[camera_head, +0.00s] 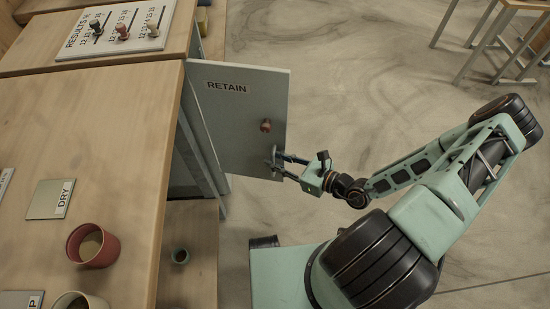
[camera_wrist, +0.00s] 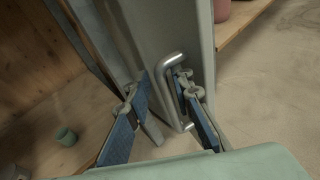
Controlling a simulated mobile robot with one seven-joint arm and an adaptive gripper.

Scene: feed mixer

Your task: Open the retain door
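The grey retain door (camera_head: 225,120), lettered RETAIN, stands swung out from the cabinet at a wide angle. A reddish-brown knob (camera_head: 265,125) is on its face. Its metal bar handle (camera_head: 274,157) is near the outer edge, and the handle also shows in the wrist view (camera_wrist: 168,92). My gripper (camera_head: 283,159) is at the handle. In the wrist view my gripper (camera_wrist: 162,78) has its fingers apart. The bar lies between them, close to the right finger, with a gap to the left finger. Whether the right finger touches the bar cannot be told.
The open cabinet holds a small green cup (camera_head: 180,256) on its wooden shelf (camera_head: 200,280). On the counter (camera_head: 120,170) are a red cup (camera_head: 92,246) and a DRY plate (camera_head: 52,199). The floor right of the door is clear. Stools (camera_head: 500,45) stand far right.

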